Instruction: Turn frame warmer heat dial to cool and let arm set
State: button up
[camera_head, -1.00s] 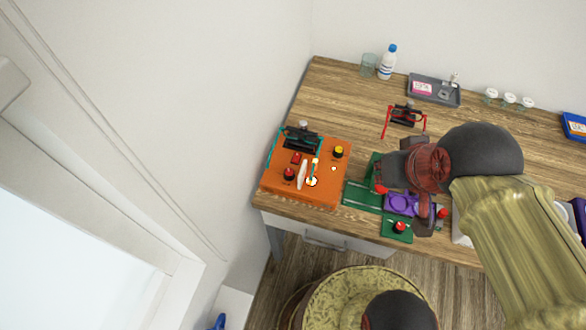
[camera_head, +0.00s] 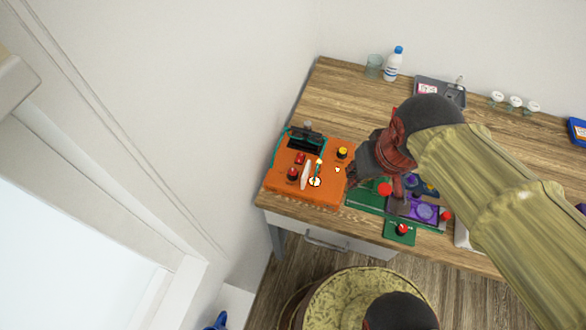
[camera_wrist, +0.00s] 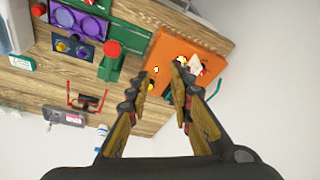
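The orange unit (camera_head: 330,196) sits at the left end of the wooden desk. On it are a black-and-yellow knob (camera_head: 342,153), a black-and-red knob (camera_head: 292,174), a small red part (camera_head: 300,158), a white upright piece (camera_head: 306,174) and a thin teal rod (camera_head: 319,169). I cannot tell which knob is the heat dial; no markings are readable. My gripper (camera_head: 353,176) is beside the unit's right edge, apart from the knobs. In the wrist view my gripper (camera_wrist: 161,72) is open and empty, its fingers pointing towards the orange unit (camera_wrist: 205,42).
A green base (camera_head: 365,198) with a purple part (camera_head: 425,211) and red knobs stands right of the orange unit, under my arm. Red-framed glasses (camera_wrist: 86,101) stand behind. A dark frame holder (camera_head: 305,140), glass (camera_head: 374,66) and bottle (camera_head: 393,64) are farther back.

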aim_at(293, 172)
jog(key=o, duration=0.4)
jog(key=w+a+f+g, duration=0.1)
jog(key=w+a+f, duration=0.2)
jog(key=a+f, duration=0.1)
jog(key=w+a+f+m+g, duration=0.1)
jog(key=w+a+f, duration=0.2)
jog(key=f, duration=0.1)
jog(key=w+a+f+g, duration=0.1)
jog(key=w+a+f, duration=0.2)
jog(key=a+f, duration=0.1)
jog(key=shift+w+a+m+g+p, duration=0.1)
jog(key=shift+a+m+g+p, duration=0.2)
jog(key=shift+a+g, duration=0.1)
jog(key=shift+o, duration=0.2)
jog(key=w+m, duration=0.1)
jog(key=w+a+m, duration=0.2)
jog(key=shift+w+f, duration=0.25)
jog(key=shift+w, duration=0.15)
jog(key=shift+r+m+t, duration=0.15)
jog(key=shift+m+t, duration=0.15)
jog(key=shift+m, duration=0.3)
jog(key=shift+w+a, duration=0.1)
jog(key=shift+w, duration=0.05)
notch_tip(293, 172, down, 8)
jog(key=shift+a+r+b, duration=0.1)
jog(key=shift+b, duration=0.8)
jog(key=shift+c, duration=0.5)
grip_shut()
